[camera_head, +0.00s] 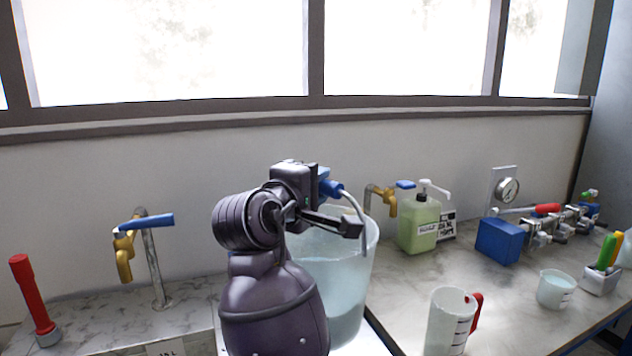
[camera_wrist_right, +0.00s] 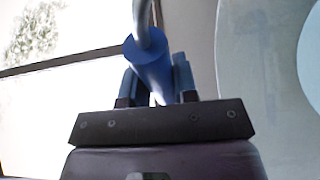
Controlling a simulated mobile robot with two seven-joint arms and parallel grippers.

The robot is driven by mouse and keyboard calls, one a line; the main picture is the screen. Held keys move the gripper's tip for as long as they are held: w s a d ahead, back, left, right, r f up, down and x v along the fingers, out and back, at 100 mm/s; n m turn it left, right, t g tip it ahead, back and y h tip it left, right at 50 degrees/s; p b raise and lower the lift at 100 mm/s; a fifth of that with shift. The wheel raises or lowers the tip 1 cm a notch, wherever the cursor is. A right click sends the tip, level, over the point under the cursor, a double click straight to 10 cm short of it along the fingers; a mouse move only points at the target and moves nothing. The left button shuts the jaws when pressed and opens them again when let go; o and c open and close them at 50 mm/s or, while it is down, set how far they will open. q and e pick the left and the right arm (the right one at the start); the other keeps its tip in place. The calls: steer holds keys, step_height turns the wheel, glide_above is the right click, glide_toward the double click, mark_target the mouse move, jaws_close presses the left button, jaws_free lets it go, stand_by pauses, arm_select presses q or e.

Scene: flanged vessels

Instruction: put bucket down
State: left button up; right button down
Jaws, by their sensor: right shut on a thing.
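A pale translucent bucket (camera_head: 346,282) stands upright at the centre of the head view, partly hidden behind my right arm. Its wire handle has a blue grip (camera_head: 331,186), which also shows in the right wrist view (camera_wrist_right: 149,66). My right gripper (camera_wrist_right: 157,85) is shut on this blue grip, with a finger on each side of it. The bucket's wall (camera_wrist_right: 268,70) fills the right of the wrist view. My left gripper is not in view.
A brass tap with a blue lever (camera_head: 149,224) and a red-handled tool (camera_head: 34,300) are on the left. On the right counter (camera_head: 480,285) are a green soap bottle (camera_head: 420,222), a measuring jug (camera_head: 448,322), a small beaker (camera_head: 555,289) and a blue box (camera_head: 499,241). A second tap (camera_head: 384,201) is behind the bucket.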

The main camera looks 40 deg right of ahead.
step_height(320, 180, down, 16)
steer(key=b, duration=0.3)
steer(key=shift+f, duration=0.25)
stand_by(0.7)
steer(key=c, duration=1.3)
jaws_free()
steer(key=shift+f, duration=0.25)
steer(key=o, duration=0.4)
